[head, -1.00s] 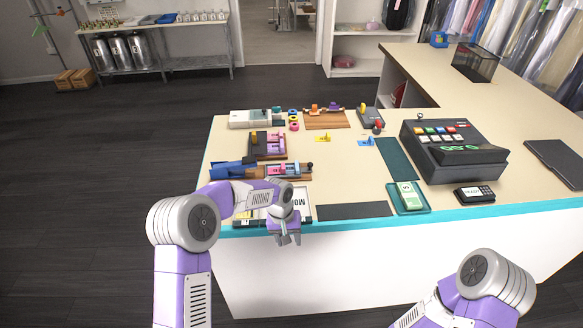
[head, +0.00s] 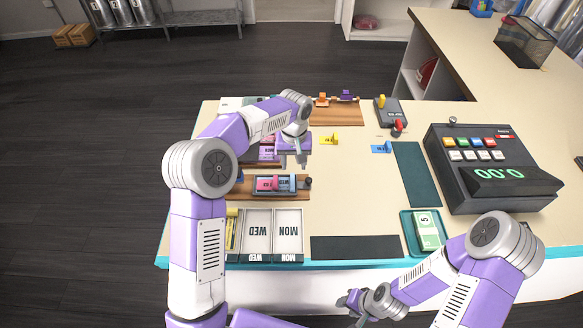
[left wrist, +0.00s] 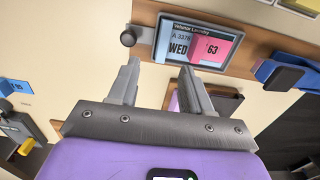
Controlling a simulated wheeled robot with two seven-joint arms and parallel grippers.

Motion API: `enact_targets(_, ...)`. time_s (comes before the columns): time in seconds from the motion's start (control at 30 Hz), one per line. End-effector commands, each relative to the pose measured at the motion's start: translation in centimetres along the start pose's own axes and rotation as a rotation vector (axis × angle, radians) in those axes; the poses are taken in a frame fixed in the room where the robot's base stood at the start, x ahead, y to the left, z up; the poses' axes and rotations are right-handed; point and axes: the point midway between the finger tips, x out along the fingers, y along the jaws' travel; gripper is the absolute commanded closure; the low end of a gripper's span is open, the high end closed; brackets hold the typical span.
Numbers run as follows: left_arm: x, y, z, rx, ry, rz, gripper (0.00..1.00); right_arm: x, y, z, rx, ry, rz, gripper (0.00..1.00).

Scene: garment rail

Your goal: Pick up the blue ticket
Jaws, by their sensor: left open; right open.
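My left gripper (head: 292,160) is open and empty above the counter, well left of the blue ticket. In the left wrist view its two fingers (left wrist: 157,72) stand apart with nothing between them. My right gripper (head: 352,300) is open and empty in front of the counter's front edge.
A yellow ticket (head: 329,139) lies between my left gripper and the blue ticket. A grey device (head: 391,112) with yellow and red knobs stands behind the blue ticket. A wooden holder (head: 235,188) is near my left gripper. The cash register (head: 440,165) stands right.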

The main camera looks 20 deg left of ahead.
Motion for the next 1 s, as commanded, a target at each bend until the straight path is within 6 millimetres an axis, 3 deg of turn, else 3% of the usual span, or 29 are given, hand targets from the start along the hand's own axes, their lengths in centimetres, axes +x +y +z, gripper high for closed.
enact_targets(0.6,7.2,-0.2,-0.3,0.002,-0.003,0.000,0.51,0.6,0.2,0.0,0.001,-0.001,0.000,0.57)
enact_targets(0.83,7.4,-0.2,-0.4,0.001,-0.001,0.000,0.51,0.6,0.2,0.0,0.000,-0.001,0.000,0.57)
enact_targets(1.0,7.3,-0.2,-0.4,0.001,-0.001,0.000,0.76,0.6,0.2,0.0,0.000,-0.001,0.000,0.57)
